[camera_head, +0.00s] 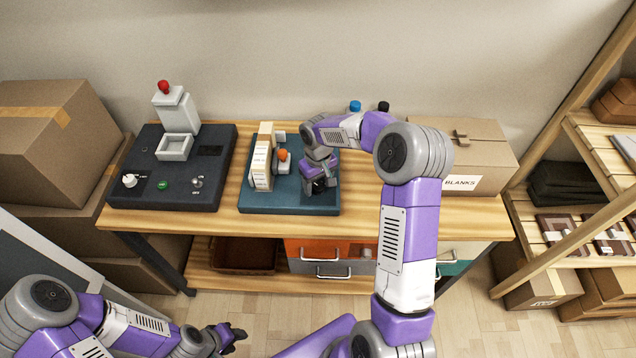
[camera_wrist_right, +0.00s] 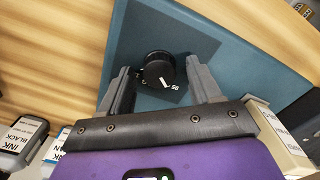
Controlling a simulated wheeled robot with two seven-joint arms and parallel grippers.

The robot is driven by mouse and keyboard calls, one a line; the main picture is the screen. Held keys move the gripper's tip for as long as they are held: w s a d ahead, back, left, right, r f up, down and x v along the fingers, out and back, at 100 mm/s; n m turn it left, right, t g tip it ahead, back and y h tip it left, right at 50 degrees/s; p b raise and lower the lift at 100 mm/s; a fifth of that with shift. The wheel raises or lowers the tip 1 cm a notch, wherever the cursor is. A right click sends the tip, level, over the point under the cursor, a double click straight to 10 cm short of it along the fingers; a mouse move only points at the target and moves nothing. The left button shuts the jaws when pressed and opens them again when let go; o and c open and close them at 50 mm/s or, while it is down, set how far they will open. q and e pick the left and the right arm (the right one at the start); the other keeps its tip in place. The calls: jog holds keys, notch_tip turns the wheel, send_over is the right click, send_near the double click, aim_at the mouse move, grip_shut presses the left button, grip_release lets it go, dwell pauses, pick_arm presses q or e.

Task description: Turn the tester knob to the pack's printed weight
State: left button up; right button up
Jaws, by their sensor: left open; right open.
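A black round knob (camera_wrist_right: 158,72) with a white pointer mark sits on the teal base unit (camera_head: 285,203) in the middle of the table. My right gripper (camera_head: 320,186) is low over the front right of this unit, open. In the right wrist view its fingers (camera_wrist_right: 157,70) stand on either side of the knob, with gaps visible. Small white print lies beside the knob, too small to read surely. A cream box-like piece with a label (camera_head: 262,165) stands on the unit's left; its print is unreadable. My left gripper (camera_head: 236,337) is open and empty, below the table front.
A dark console (camera_head: 215,150) with a white knob (camera_head: 130,180), green button and red-topped press stands at left. A cardboard box (camera_head: 480,150) marked BLANKS stands at right. Ink bottles (camera_wrist_right: 22,138) are behind the unit. Shelves (camera_head: 570,190) stand far right.

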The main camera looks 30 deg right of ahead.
jog(key=c, duration=1)
jog(key=shift+c, duration=0.2)
jog(key=shift+m, duration=0.3)
jog(key=m, duration=0.4)
jog(key=shift+r, duration=0.1)
jog(key=shift+d+m+p, duration=0.1)
jog(key=shift+m+p, duration=0.25)
jog(key=shift+m, duration=2.15)
jog(key=o, duration=1)
jog(key=shift+o, duration=0.2)
